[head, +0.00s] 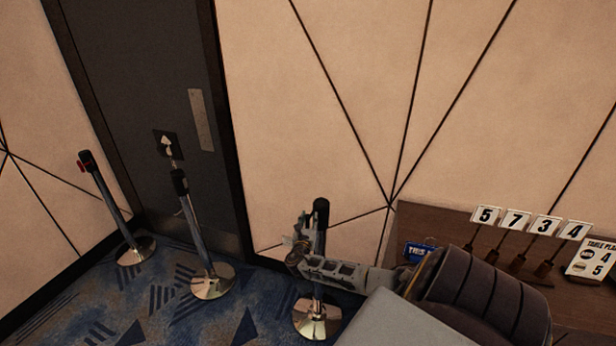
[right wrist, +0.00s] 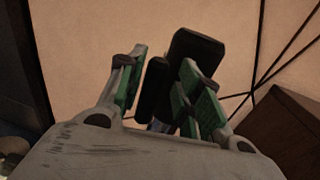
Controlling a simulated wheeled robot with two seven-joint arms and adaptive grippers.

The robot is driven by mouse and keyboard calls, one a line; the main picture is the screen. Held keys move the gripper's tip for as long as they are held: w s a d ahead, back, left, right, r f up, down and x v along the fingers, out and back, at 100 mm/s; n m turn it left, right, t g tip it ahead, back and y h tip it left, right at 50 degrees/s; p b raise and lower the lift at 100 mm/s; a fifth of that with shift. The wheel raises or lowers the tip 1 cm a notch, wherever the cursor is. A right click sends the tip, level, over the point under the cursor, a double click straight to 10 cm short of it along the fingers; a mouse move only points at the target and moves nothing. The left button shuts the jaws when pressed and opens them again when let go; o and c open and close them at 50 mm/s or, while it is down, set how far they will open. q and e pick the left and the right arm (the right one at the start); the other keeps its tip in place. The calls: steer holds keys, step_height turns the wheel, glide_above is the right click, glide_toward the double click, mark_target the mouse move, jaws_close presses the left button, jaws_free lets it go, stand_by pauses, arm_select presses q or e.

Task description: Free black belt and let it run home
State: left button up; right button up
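A post with a black head (head: 320,212) and a chrome base (head: 317,320) stands by the wall at centre. My right gripper (head: 298,240) is at the upper part of this post and hides some of it. In the right wrist view the green-padded fingers (right wrist: 160,92) are apart. A narrow black piece (right wrist: 155,88) shows between them, with a small gap on its left side; I cannot tell whether it is the belt's end. The larger black post head (right wrist: 197,48) shows beyond the right finger. No belt stretched between posts is visible. My left gripper is not in view.
A middle post (head: 197,240) stands before the dark door (head: 140,90). Another post with a red part on its head (head: 87,161) stands at the left. A wooden table (head: 450,225) with number signs (head: 543,228) is at the right. Patterned carpet lies between the posts.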

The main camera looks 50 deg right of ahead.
steer(key=shift+w, duration=0.15)
steer(key=shift+a, duration=0.1)
steer(key=shift+s+a, duration=0.25)
steer(key=shift+a, duration=0.1)
steer(key=v, duration=1.1)
steer(key=shift+s, duration=0.2)
steer(key=shift+m, duration=0.3)
